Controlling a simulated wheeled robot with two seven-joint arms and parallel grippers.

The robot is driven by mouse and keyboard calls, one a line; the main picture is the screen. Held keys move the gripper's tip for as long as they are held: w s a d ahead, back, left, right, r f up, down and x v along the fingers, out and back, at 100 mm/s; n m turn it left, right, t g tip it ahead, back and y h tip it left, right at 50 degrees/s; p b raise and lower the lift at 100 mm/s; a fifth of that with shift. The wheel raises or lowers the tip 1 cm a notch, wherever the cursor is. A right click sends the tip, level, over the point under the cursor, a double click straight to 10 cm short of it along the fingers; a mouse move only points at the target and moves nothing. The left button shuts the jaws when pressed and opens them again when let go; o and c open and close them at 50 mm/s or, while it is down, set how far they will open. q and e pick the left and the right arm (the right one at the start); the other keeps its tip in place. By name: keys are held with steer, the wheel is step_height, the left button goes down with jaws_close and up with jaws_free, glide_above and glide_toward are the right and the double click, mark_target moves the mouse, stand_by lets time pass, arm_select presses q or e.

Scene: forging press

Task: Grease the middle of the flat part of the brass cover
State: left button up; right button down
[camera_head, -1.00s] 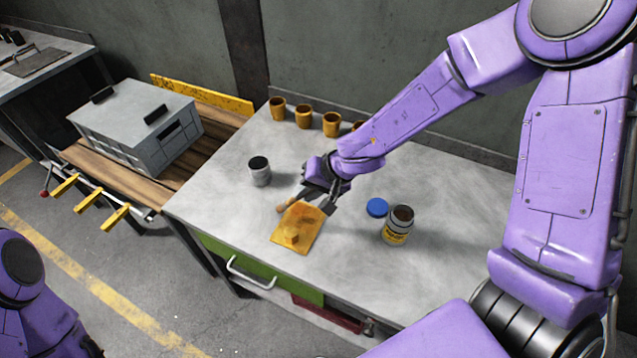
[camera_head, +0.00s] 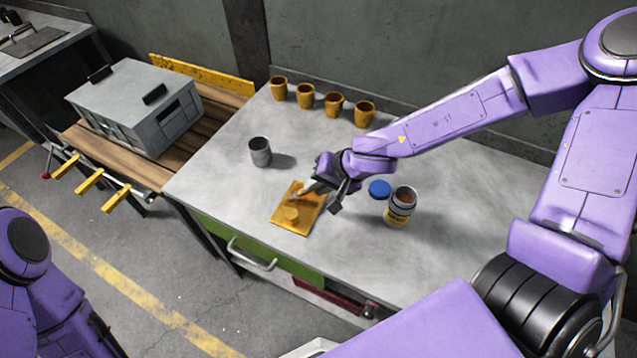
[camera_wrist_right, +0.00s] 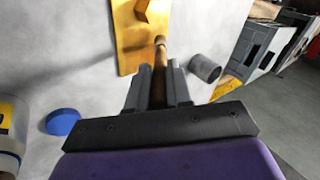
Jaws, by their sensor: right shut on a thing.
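The brass cover (camera_head: 283,220) is a flat golden plate with a small raised block near one end. It lies on the grey worktable, and part of it also shows at the top of the right wrist view (camera_wrist_right: 128,40). My right gripper (camera_head: 316,188) is just above its back right edge, shut on a brush with a brown wooden handle (camera_wrist_right: 160,48). The brush reaches over the plate; its tip is hard to make out, and I cannot tell whether it touches. My left gripper is out of view.
An open grease jar with a yellow label (camera_head: 398,214) stands right of the cover, beside a blue lid (camera_head: 380,188). A grey cup (camera_head: 260,153) stands behind left. Several brass cups (camera_head: 306,96) line the back. A grey metal box (camera_head: 135,105) sits on the wooden bench. The table's front right is clear.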

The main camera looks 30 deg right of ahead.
steer(key=shift+a, duration=0.1)
steer(key=shift+f+b, duration=0.4)
steer(key=shift+f, duration=0.05)
stand_by(0.7)
